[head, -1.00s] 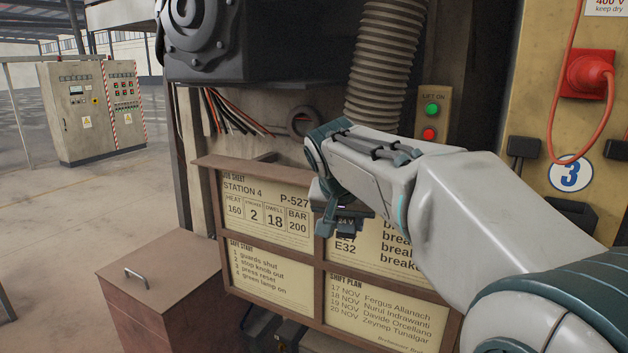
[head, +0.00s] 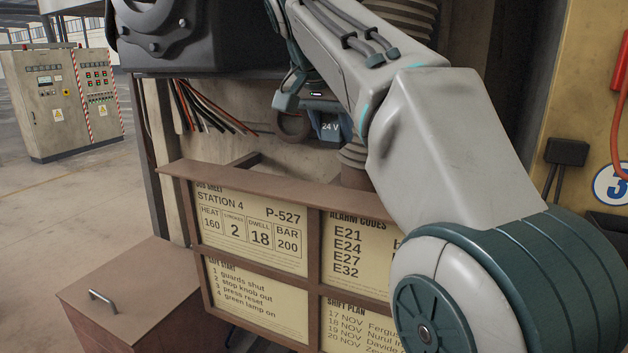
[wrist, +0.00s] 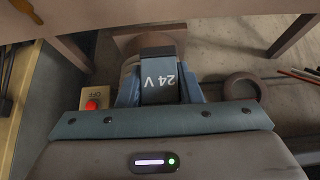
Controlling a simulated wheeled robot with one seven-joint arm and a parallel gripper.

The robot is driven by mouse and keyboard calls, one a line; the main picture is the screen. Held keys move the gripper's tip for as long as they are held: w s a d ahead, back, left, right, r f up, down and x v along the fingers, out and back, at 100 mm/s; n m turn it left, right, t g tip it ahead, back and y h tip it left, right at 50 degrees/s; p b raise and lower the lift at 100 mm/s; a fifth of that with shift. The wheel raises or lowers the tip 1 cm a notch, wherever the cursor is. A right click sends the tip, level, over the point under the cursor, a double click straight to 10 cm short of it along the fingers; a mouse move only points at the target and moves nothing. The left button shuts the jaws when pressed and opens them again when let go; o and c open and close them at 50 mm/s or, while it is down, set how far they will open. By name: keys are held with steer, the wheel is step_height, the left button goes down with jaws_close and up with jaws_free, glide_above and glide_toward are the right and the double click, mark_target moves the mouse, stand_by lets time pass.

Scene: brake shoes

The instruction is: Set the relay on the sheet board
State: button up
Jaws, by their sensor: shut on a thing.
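The relay (head: 329,127) is a dark blue-grey block marked "24 V". It also shows in the wrist view (wrist: 160,80), with its label upside down. My gripper (head: 312,106) is shut on it, with a finger on each side in the wrist view (wrist: 160,92). The sheet board (head: 255,186) is a brown frame with a top ledge and several yellow printed sheets. In the head view the relay hangs above the ledge, apart from it. My arm hides the board's right part.
A dark machine housing (head: 200,40) overhangs at upper left. Loose wires (head: 200,108) and a dark ring (head: 292,126) lie behind the board. A ribbed hose (head: 405,15) is partly behind my arm. A brown box (head: 130,290) stands at lower left. The wrist view shows a red button (wrist: 92,104).

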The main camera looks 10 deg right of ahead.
mark_target(332, 144)
steer(key=f, duration=0.4)
steer(key=shift+s+b, duration=0.25)
steer(key=shift+b, duration=0.1)
steer(key=shift+w+f, duration=0.1)
steer(key=shift+f, duration=2.35)
steer(key=shift+f, duration=0.1)
steer(key=shift+f+b, duration=0.15)
steer(key=shift+b, duration=0.25)
steer(key=o, duration=1)
steer(key=shift+r, duration=0.2)
steer(key=shift+r, duration=0.2)
steer(key=p+v, duration=0.1)
steer(key=v, duration=1)
steer(key=shift+s+a+r, duration=0.2)
steer(key=shift+s+r, duration=0.05)
